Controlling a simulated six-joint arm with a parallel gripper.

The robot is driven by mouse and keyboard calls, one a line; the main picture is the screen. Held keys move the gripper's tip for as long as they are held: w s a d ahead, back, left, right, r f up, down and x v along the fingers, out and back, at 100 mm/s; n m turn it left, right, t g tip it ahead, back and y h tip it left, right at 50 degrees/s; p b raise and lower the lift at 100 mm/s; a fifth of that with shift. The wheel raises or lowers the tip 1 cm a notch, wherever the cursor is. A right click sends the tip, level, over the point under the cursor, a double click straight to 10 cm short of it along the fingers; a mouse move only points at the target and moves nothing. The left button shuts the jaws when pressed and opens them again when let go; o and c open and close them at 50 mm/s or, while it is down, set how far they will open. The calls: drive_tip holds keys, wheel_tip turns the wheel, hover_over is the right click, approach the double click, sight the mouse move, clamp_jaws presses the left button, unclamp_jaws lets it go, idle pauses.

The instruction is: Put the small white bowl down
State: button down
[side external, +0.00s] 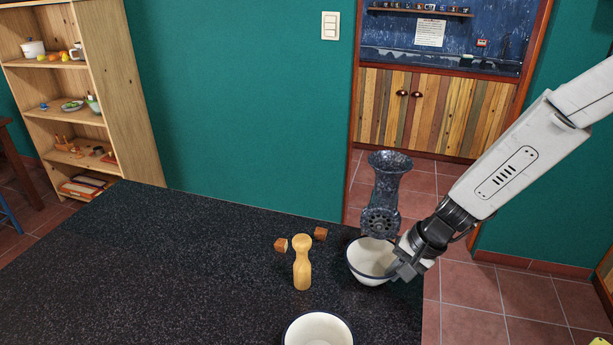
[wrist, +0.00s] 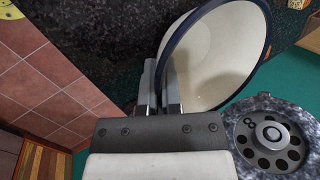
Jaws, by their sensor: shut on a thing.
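A small white bowl (side external: 370,262) with a dark rim is at the right end of the dark table, in front of the grinder. My gripper (side external: 405,268) is shut on the bowl's right side in the side view. In the wrist view, the fingers (wrist: 160,88) pinch the wall of the bowl (wrist: 222,55). The bowl looks slightly tilted. Its underside is hidden, so I cannot tell whether it touches the table. A second white bowl (side external: 318,330) with a dark rim stands at the front edge of the side view.
A dark speckled meat grinder (side external: 385,190) stands just behind the held bowl; its perforated face (wrist: 270,138) shows in the wrist view. A wooden pepper mill (side external: 302,264) and two small brown blocks (side external: 281,244) (side external: 320,233) are to the left. The table's (side external: 150,260) left part is clear.

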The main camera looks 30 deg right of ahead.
drive_tip(key=shift+f, duration=0.5)
drive_tip(key=shift+f, duration=0.1)
drive_tip(key=c, duration=0.8)
unclamp_jaws()
drive_tip(key=shift+s+d+r, duration=0.15)
drive_tip(key=shift+d+r, duration=0.05)
drive_tip(key=shift+r, duration=0.5)
drive_tip(key=v, duration=1)
drive_tip(key=shift+s+r, duration=0.2)
drive_tip(key=shift+r, duration=0.1)
drive_tip(key=shift+d, duration=0.15)
